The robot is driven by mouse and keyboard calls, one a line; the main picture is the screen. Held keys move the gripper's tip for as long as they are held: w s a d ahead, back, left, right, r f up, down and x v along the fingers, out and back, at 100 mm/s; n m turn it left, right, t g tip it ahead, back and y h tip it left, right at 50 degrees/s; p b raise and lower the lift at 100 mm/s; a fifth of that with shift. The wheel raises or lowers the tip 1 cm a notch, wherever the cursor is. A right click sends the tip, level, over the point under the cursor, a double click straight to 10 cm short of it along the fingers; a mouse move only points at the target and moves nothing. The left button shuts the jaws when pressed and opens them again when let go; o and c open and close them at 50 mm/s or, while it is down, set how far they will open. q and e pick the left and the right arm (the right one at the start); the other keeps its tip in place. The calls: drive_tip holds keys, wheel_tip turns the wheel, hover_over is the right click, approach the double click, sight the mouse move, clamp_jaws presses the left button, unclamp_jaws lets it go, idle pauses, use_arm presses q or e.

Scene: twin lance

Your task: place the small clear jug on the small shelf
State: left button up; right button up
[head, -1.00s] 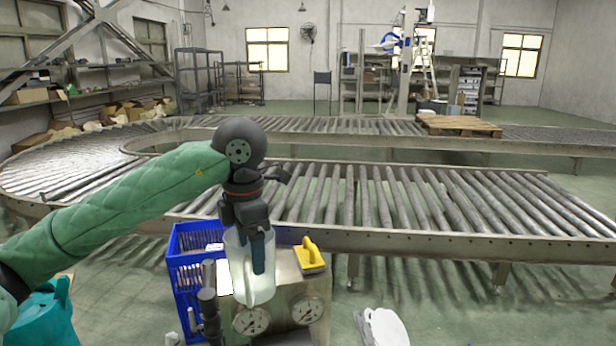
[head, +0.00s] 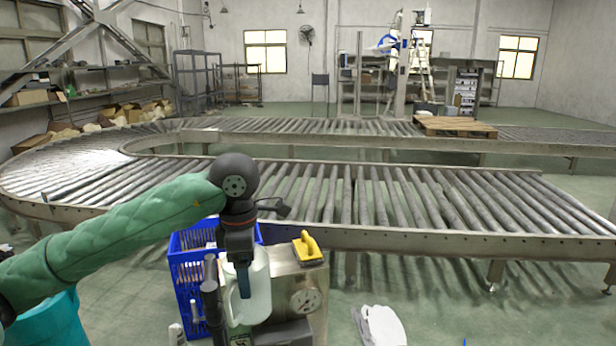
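A small clear jug (head: 258,298), whitish and see-through, hangs upright from my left gripper (head: 243,284). The gripper's dark blue finger lies against the jug's side by the handle, which faces left. The grip appears shut on the jug; the other finger is hidden. The jug is in front of a metal box with a dial (head: 306,298); I cannot tell whether it touches anything below. No small shelf can be picked out with certainty; racks (head: 240,84) stand far back. My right gripper is not in view.
A yellow-handled tool (head: 307,248) lies on the metal box. A blue crate (head: 186,290) stands behind and left, with a dark cylinder (head: 211,300) close to the jug. A roller conveyor (head: 440,241) runs behind. A white object (head: 382,325) lies on the floor at right.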

use_arm(q)
drive_tip(key=a+f+m, duration=0.4)
drive_tip(key=f+m, duration=0.6)
drive_tip(key=f, duration=0.4)
drive_tip(key=a+f+m, duration=0.4)
drive_tip(key=f+m, duration=0.5)
drive_tip(key=f, duration=0.5)
drive_tip(key=shift+s+a+f+m, duration=0.2)
drive_tip(key=shift+s+m, duration=0.1)
drive_tip(key=shift+m, duration=0.1)
